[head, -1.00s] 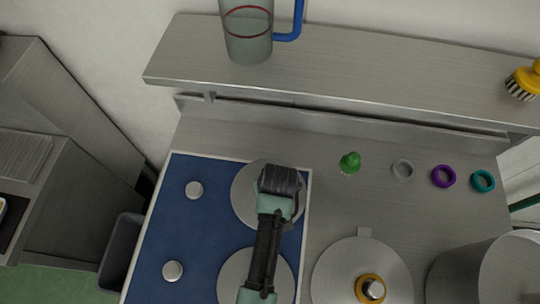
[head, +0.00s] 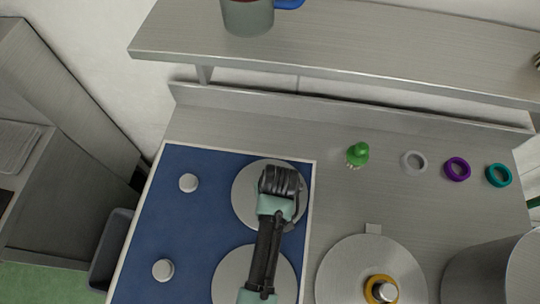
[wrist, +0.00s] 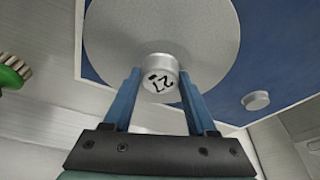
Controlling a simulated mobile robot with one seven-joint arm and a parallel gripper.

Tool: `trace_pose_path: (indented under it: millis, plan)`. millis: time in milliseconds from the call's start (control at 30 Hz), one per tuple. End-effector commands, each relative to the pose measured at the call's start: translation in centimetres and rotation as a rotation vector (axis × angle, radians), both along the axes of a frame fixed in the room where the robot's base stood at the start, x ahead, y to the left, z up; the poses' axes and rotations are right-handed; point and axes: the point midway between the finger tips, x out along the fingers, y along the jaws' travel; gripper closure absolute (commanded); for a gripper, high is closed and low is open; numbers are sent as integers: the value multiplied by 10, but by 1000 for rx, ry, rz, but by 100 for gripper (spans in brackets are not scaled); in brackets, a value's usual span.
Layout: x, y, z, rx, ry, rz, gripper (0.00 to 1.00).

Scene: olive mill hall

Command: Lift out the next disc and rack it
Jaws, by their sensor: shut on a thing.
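My gripper (head: 280,188) is over a round grey disc (head: 242,205) at the far right corner of the blue mat (head: 215,225). In the wrist view its blue fingers (wrist: 160,92) are shut on the disc's pale knob (wrist: 161,72), which carries dark marks. The disc (wrist: 190,30) spreads out behind the knob. I cannot tell whether it touches the mat. A second grey disc (head: 228,275) lies nearer, partly hidden by my arm. A third disc (head: 340,265) sits right of the mat, with a brass ring (head: 371,290) around its metal knob (head: 382,289).
A green brush (head: 357,154) and grey, purple (head: 457,169) and teal rings lie behind. A metal pot (head: 495,270) is at right. A shelf (head: 340,50) with a jug (head: 247,18) overhangs the back.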

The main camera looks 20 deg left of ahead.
Motion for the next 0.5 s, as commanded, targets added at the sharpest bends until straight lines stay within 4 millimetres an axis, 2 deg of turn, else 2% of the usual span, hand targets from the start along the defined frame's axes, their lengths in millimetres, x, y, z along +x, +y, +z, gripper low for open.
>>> trace_pose_path:
  millis: [500]
  plan:
    - [1, 1, -2, 2, -3, 1, 100]
